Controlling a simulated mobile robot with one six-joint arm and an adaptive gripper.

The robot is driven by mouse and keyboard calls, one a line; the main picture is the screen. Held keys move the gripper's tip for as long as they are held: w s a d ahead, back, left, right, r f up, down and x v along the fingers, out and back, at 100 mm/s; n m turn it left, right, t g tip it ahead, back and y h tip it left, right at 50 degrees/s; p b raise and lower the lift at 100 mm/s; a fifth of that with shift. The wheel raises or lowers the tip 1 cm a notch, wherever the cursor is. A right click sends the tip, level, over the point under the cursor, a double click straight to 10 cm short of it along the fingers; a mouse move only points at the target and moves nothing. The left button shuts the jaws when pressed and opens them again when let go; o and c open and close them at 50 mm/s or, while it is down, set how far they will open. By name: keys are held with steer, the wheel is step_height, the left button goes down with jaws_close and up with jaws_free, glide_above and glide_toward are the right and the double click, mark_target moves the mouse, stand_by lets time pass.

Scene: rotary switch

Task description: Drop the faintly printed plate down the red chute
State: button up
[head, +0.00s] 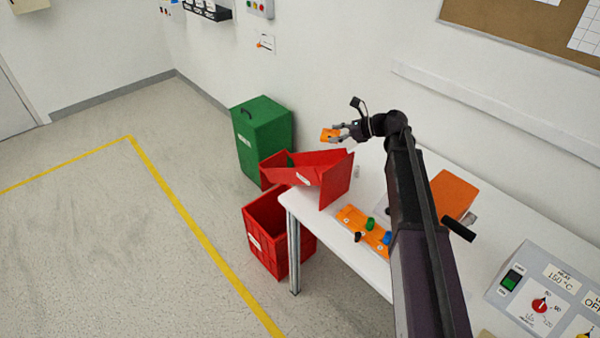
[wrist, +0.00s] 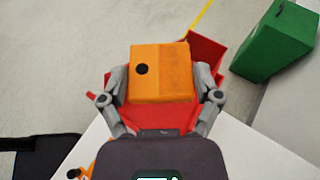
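My gripper (head: 341,135) is shut on an orange plate (head: 329,135) and holds it in the air above the red chute (head: 330,180). In the wrist view the plate (wrist: 172,72) has a black dot on its left part, and a grey finger is against each side. Any faint print is too small to tell. The chute stands at the table's far left corner and slopes down to the left, over a red bin (head: 285,262) on the floor. In the wrist view part of the chute (wrist: 207,50) shows behind and beside the plate.
A green bin (head: 262,140) with a lid stands behind the chute. The white table (head: 320,225) bears an orange panel with knobs (head: 352,218), an orange block (head: 452,193) and a grey control box (head: 545,300). The floor at left is clear.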

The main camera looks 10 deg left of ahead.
steer(key=shift+o, duration=0.9)
steer(key=shift+r, duration=0.2)
